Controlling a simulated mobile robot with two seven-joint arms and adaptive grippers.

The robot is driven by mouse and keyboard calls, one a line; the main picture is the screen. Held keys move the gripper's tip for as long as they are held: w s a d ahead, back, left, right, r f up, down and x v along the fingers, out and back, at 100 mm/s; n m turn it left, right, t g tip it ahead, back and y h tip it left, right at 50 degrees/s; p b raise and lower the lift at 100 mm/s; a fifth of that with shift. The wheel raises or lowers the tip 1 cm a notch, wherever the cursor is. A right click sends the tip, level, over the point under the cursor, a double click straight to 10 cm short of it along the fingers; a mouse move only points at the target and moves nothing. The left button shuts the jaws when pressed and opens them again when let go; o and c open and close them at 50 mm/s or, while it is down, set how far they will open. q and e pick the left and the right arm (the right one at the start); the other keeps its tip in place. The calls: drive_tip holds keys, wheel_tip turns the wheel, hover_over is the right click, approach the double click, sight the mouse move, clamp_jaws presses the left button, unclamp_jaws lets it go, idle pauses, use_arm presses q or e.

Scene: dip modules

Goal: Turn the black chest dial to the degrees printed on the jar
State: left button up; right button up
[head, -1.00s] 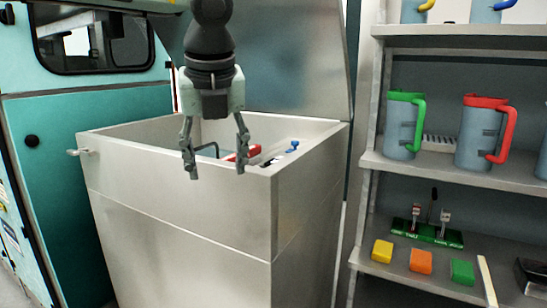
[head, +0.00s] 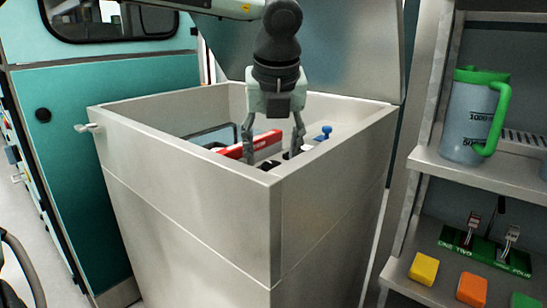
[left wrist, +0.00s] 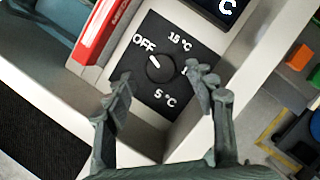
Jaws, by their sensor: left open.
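The black chest dial (left wrist: 160,68) sits on a square black plate (left wrist: 143,88) in the left wrist view. Its white mark points toward OFF. The plate also reads 15 °C and 5 °C, and another marking at the right is hidden by a finger. My left gripper (head: 272,150) is open, reaching down inside the light grey chest (head: 185,185). In the left wrist view its fingertips (left wrist: 160,83) stand on either side of the dial; I cannot tell whether they touch it. I see no jar with printed degrees. My right gripper is not in view.
A red-and-white box (head: 252,144) and a blue-topped item (head: 323,132) are inside the chest. The chest's raised lid (head: 350,50) stands behind. At the right, shelves hold a green-rimmed jug (head: 468,120), a switch board (head: 485,250) and coloured blocks.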

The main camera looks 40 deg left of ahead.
sight(267, 165)
use_arm(q)
drive_tip(key=shift+x, duration=1.15)
drive_tip(key=shift+c, duration=0.2)
drive_tip(key=c, duration=1.1)
